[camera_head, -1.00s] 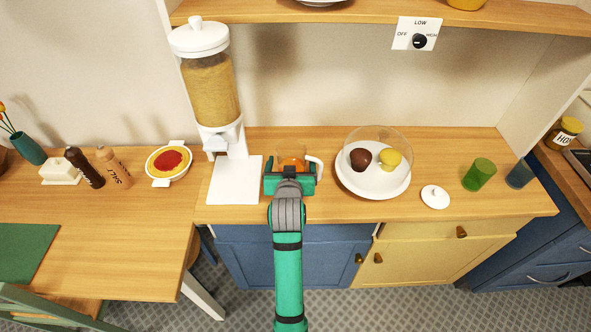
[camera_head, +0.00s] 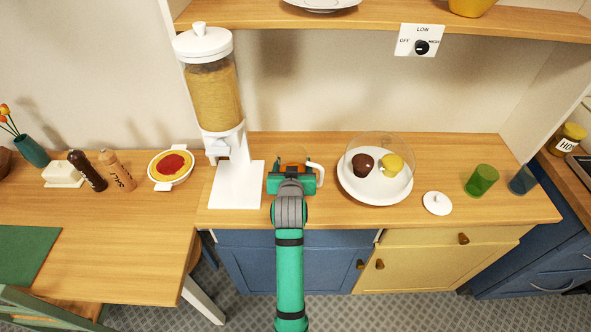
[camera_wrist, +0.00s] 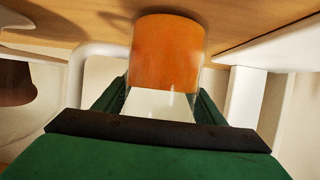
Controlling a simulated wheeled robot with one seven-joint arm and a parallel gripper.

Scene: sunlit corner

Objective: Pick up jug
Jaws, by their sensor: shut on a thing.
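The jug is a small clear vessel with orange contents and a white handle (camera_head: 318,170). It is at the counter, right of the cereal dispenser, mostly hidden behind my gripper (camera_head: 291,183) in the head view. In the wrist view the jug (camera_wrist: 167,55) shows its orange part between the green fingers, with the white handle to the left. My gripper is shut on the jug's body. I cannot tell whether the jug's base is clear of the counter.
The white-based dispenser (camera_head: 236,185) stands close on the left. A white plate (camera_head: 375,197) with a clear dome stands on the right. Farther right are a white lid (camera_head: 437,203), a green glass (camera_head: 482,180) and a blue glass (camera_head: 522,180). A shelf (camera_head: 380,22) runs above.

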